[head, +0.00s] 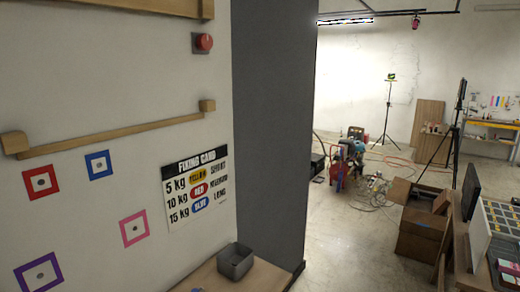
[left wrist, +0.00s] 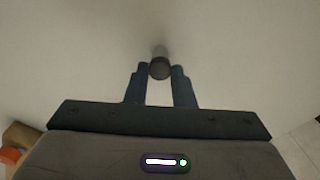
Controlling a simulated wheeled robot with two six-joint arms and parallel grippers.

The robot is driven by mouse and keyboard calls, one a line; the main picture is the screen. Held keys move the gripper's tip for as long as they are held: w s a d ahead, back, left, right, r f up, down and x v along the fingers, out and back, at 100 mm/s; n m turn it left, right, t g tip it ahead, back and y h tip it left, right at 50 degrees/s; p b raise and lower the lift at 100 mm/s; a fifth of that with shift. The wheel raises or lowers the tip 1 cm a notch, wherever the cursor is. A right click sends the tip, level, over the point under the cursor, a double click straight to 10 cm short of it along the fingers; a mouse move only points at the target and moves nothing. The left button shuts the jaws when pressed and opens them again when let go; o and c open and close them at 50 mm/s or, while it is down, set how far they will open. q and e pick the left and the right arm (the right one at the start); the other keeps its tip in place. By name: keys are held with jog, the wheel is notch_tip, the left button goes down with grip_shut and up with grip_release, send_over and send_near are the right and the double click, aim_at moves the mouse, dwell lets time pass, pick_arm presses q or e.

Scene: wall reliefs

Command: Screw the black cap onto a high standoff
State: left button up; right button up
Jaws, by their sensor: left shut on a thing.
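In the left wrist view my left gripper (left wrist: 160,70) is shut on a dark round cap (left wrist: 160,69), held between its two fingertips. A lighter grey standoff (left wrist: 160,50) shows directly behind the cap against the pale wall. The cap lines up with it, but I cannot tell whether they touch or how far the cap is threaded on. Neither gripper shows in the head view.
The head view shows a wall with red (head: 41,182), blue (head: 98,165), pink (head: 134,229) and purple (head: 39,274) squares, wooden rails (head: 115,134), a fixing card (head: 196,189) and a red button (head: 204,42). A grey tray (head: 236,262) stands on a wooden ledge below.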

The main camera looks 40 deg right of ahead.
pick_arm(q)
jog(key=m, duration=0.5)
dwell(0.3)
jog(key=o, duration=0.6)
jog(key=n, duration=2)
jog(key=shift+n+b, duration=0.3)
jog(key=shift+b, duration=0.05)
